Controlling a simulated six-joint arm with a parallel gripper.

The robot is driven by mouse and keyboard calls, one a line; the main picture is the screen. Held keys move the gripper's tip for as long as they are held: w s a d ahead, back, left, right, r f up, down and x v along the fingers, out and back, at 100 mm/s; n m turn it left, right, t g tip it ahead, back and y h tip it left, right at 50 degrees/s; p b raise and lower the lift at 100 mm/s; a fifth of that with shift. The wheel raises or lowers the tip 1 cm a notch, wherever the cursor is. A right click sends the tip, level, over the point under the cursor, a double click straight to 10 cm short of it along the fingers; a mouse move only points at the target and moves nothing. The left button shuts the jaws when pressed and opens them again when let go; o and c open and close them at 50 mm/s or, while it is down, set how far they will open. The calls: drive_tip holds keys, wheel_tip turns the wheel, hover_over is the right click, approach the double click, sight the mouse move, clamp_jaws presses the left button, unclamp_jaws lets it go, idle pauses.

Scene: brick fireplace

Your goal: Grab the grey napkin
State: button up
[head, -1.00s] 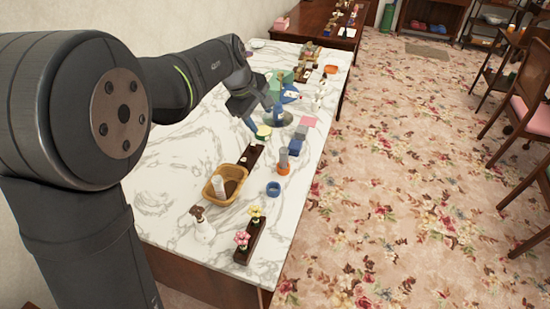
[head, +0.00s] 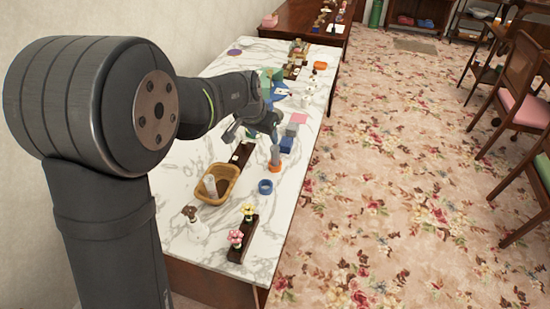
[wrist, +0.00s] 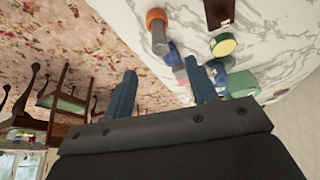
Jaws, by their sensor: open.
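A small grey piece (head: 291,130) lies on the marble table between a pink square (head: 299,118) and a blue block (head: 286,144). It may be the grey napkin, but at this size I cannot tell cloth from block. My gripper (head: 252,133) is just left of it, over the table, and hides some things behind it. In the wrist view my gripper (wrist: 160,66) is open, its two blue-grey fingers apart with nothing held. A blue block (wrist: 172,55) and a pinkish patch (wrist: 180,75) show between and beyond the fingers. I cannot make out the napkin there.
A grey cylinder on an orange base (head: 275,158) stands near the gripper. A wicker basket (head: 232,171), blue ring (head: 265,187), white figurine (head: 197,223) and flower stand (head: 243,237) are nearer. Green and blue items crowd farther back. The marble's right edge (head: 300,170) borders open carpet.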

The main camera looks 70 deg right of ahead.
sight(274, 155)
drive_tip(key=x, duration=0.9)
drive_tip(key=shift+s+f, duration=0.1)
drive_tip(key=shift+f, duration=0.25)
drive_tip(key=shift+x, duration=3.05)
drive_tip(key=shift+s+d+r, duration=0.1)
drive_tip(key=shift+s+r, duration=0.05)
drive_tip(key=c, duration=1)
